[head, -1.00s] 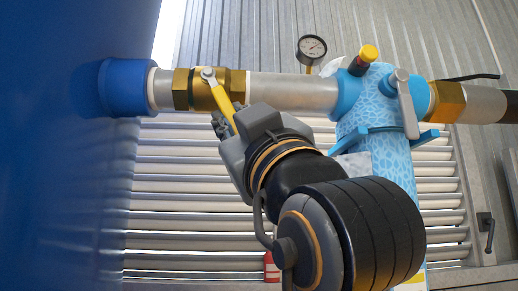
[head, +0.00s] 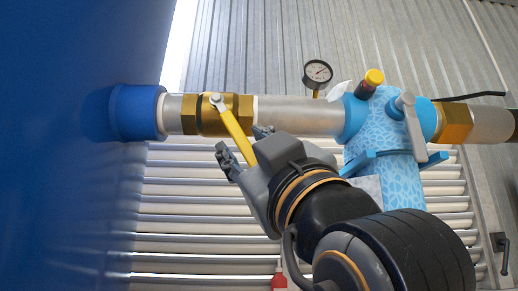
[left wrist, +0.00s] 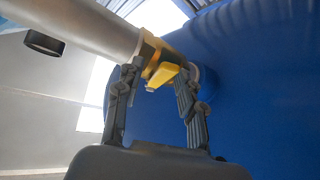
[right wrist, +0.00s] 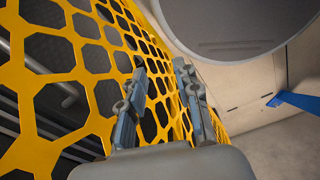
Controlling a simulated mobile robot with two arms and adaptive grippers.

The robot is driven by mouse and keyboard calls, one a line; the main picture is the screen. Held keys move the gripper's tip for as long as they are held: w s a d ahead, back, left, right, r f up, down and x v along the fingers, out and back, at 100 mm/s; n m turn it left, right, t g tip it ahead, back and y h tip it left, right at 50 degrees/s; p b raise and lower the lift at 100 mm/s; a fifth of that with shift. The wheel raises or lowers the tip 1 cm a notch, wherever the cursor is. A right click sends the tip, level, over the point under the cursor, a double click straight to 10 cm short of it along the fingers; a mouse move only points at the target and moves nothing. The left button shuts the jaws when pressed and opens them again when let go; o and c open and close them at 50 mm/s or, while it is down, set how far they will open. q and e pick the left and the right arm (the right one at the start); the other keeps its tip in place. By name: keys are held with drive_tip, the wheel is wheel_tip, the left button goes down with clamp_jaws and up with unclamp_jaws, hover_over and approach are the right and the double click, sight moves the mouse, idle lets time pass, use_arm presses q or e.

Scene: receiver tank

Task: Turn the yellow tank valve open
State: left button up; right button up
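The yellow valve handle (head: 236,134) hangs down and to the right from its pivot on the brass valve body (head: 238,110), on the pipe beside the blue tank. My left gripper (head: 243,147) is open, with one finger on either side of the handle's lower part. In the left wrist view, the yellow handle (left wrist: 162,76) shows between the spread fingers (left wrist: 158,82); I cannot tell if either touches it. My right gripper (right wrist: 160,72) is open and empty in the right wrist view, in front of a yellow mesh; it is not in the head view.
The blue tank (head: 70,200) fills the left side. A light-blue fitting (head: 385,135) with a grey lever (head: 412,125) stands right of the valve, near a pressure gauge (head: 317,74). The yellow mesh (right wrist: 100,60) is close to my right gripper.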

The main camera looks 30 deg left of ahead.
use_arm(q)
drive_tip(key=v, duration=1)
drive_tip(key=shift+s+d, duration=0.2)
drive_tip(key=shift+d, duration=0.15)
drive_tip(key=shift+f, duration=0.1)
idle(1.5)
